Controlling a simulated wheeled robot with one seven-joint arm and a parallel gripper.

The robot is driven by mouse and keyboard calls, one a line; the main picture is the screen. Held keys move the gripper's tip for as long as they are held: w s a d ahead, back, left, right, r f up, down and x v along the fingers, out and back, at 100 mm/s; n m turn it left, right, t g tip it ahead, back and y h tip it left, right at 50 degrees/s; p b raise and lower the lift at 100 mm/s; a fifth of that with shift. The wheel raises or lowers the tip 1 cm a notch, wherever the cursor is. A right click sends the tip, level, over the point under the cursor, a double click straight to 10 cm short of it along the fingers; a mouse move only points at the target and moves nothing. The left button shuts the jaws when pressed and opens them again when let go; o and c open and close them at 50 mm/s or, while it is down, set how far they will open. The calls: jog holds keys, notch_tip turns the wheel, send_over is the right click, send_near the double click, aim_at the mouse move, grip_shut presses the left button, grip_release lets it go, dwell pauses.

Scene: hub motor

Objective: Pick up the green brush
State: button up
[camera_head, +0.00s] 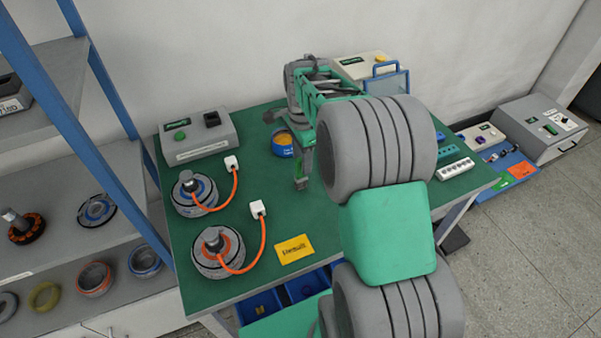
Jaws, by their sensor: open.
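I cannot clearly make out the green brush; my arm hides part of the table (260,180). My gripper (287,150) is over the back middle of the green tabletop, with its fingers spread apart and nothing visibly held. One fingertip shows low at the front and the other farther back. A small blue container with a yellow-orange top (283,144) appears between or just behind the fingers. I cannot tell whether they touch it.
Two round hub motors (195,195) (218,253) with orange cables stand at left. A grey tester box (198,136) is behind them, and a yellow card (294,249) lies in front. A white strip (455,169) lies at right. Blue-framed shelves (95,190) border the table's left.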

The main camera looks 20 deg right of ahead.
aim_at(301, 174)
notch_tip(301, 174, down, 4)
jog(key=shift+a+r, duration=0.15)
jog(key=shift+r, duration=0.05)
grip_shut()
dwell(0.4)
